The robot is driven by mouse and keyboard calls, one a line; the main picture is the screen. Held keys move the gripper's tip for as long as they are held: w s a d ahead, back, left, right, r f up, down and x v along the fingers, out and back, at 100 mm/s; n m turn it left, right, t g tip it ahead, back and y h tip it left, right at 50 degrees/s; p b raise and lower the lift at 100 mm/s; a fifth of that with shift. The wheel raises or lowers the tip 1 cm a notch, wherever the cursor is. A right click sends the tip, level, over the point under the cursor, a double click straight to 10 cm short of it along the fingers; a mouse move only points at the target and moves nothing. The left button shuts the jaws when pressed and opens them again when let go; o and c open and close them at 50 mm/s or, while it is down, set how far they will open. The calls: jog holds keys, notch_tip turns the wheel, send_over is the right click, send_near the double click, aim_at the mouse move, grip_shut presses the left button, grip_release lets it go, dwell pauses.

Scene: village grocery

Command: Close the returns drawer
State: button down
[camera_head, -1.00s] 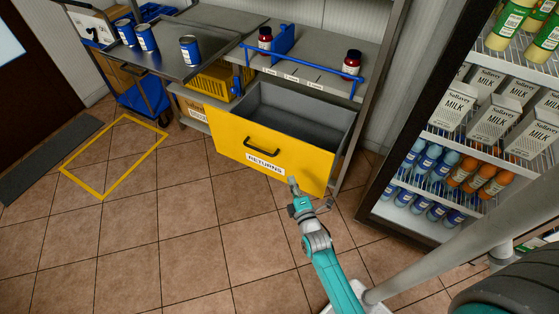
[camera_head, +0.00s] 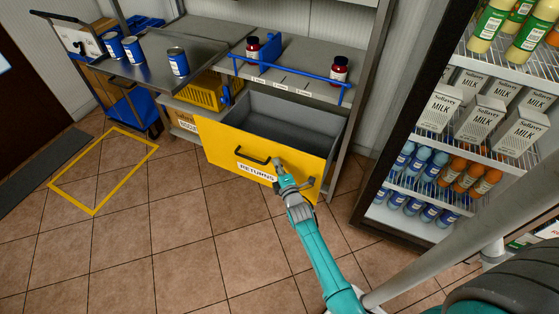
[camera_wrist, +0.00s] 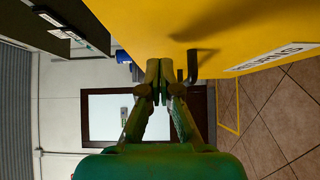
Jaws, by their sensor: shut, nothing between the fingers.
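The returns drawer (camera_head: 292,168) has a yellow front with a "RETURNS" label and a dark bar handle (camera_head: 252,153). It stands open, and its grey empty inside (camera_head: 285,124) shows. My gripper (camera_head: 277,162) is shut and empty, in front of the drawer face just right of the handle. In the wrist view the shut fingertips (camera_wrist: 159,64) are beside the yellow front (camera_wrist: 250,28) and close to the dark handle (camera_wrist: 193,66). I cannot tell whether they touch the front.
A yellow basket (camera_head: 203,92) and a tray with blue cans (camera_head: 178,62) are to the left. A drinks fridge (camera_head: 385,205) stands right. The tiled floor in front is clear.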

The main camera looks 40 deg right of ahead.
jog(key=shift+w+d, duration=0.2)
jog(key=shift+d, duration=0.3)
jog(key=shift+w+d, duration=0.15)
jog(key=shift+d, duration=0.3)
